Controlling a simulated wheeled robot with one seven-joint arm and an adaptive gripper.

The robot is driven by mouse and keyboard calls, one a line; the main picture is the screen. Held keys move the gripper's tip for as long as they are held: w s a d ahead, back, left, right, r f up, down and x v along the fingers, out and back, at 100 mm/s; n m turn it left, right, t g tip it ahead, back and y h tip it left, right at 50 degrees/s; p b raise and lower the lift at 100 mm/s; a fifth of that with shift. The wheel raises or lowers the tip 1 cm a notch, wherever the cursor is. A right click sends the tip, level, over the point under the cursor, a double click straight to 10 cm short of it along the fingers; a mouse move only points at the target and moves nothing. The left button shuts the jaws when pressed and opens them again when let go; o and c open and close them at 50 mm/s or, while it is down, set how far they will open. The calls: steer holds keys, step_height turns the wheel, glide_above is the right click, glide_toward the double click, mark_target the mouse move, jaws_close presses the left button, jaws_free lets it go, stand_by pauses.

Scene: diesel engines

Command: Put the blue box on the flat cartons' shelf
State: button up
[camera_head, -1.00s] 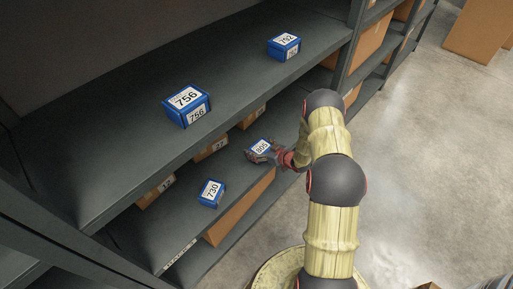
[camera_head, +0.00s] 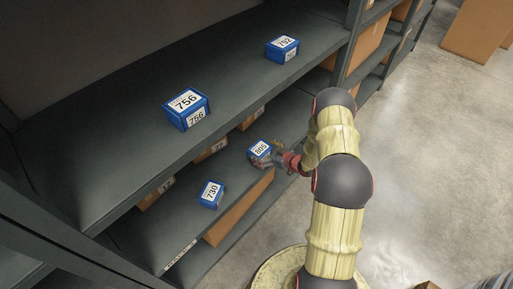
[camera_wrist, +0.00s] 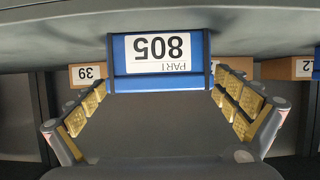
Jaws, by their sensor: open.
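A blue box labelled 805 (camera_head: 260,149) rests on the lower shelf (camera_head: 226,208) of the rack. My gripper (camera_head: 275,160) is open just to its right, at the shelf's front. Other blue boxes are 730 (camera_head: 211,194) on the same shelf, and 756 (camera_head: 187,110) and 792 (camera_head: 283,49) on the shelf above. Brown cartons (camera_head: 158,193) stand behind on the lower shelf.
The upper shelf (camera_head: 120,150) overhangs the lower one. A brown carton (camera_head: 238,212) shows below the lower shelf's front edge. A rack upright (camera_head: 352,45) stands beyond my arm. In the wrist view, cartons (camera_wrist: 87,73) and (camera_wrist: 288,68) flank the box. Open floor (camera_head: 430,140) lies right.

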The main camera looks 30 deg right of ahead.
steer(key=p+v, duration=0.1)
steer(key=v, duration=0.6)
steer(key=shift+s+r, duration=0.2)
steer(key=shift+s, duration=0.15)
steer(key=shift+d, duration=0.1)
